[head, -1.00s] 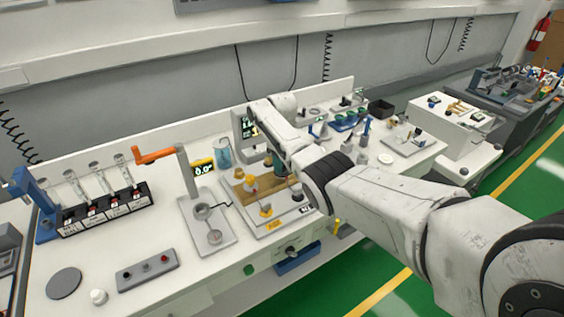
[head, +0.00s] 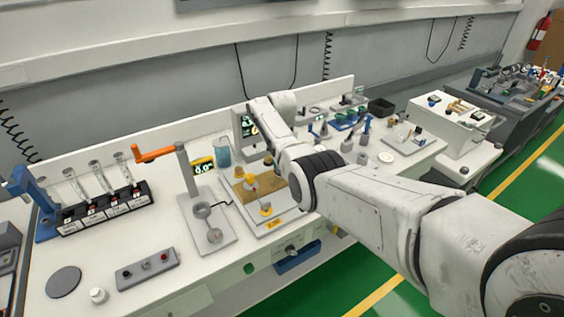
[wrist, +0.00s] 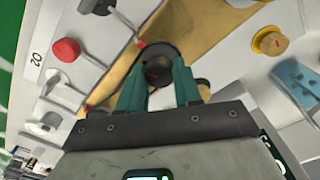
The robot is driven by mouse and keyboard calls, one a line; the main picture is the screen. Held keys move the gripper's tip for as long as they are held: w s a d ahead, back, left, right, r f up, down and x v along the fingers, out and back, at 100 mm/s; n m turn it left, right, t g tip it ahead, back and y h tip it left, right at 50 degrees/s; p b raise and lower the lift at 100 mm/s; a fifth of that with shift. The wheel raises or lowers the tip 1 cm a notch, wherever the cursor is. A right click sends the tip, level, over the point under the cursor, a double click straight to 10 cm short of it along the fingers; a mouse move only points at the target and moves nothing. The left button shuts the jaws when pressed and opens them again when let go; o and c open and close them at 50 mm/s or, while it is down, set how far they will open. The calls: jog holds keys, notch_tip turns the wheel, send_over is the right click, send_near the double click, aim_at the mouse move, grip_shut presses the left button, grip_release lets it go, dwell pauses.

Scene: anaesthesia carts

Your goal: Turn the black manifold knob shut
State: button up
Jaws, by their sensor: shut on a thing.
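The black manifold knob (wrist: 159,69) is a dark round knob on a dark disc, near the middle of the wrist view. A small red mark (wrist: 141,44) shows on the disc. My gripper (wrist: 160,75) has two teal fingers, one on each side of the knob, and is shut on it. The manifold panel (wrist: 110,65) has a tan strip under the knob. In the head view the panel (head: 272,222) lies on the white bench, and my arm hides the black knob and the fingers.
The wrist view shows a red knob (wrist: 66,50), a white knob (wrist: 51,121) and a yellow knob (wrist: 270,41) around my gripper. In the head view a stand with an orange handle (head: 152,154) and a blue beaker (head: 223,155) stand left of my arm.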

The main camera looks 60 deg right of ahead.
jog(key=shift+m, duration=2.2)
jog(key=o, duration=1)
jog(key=shift+o, duration=0.2)
notch_tip(320, 180, up, 11)
jog(key=b, duration=0.1)
jog(key=shift+b, duration=0.35)
jog(key=shift+f, duration=0.1)
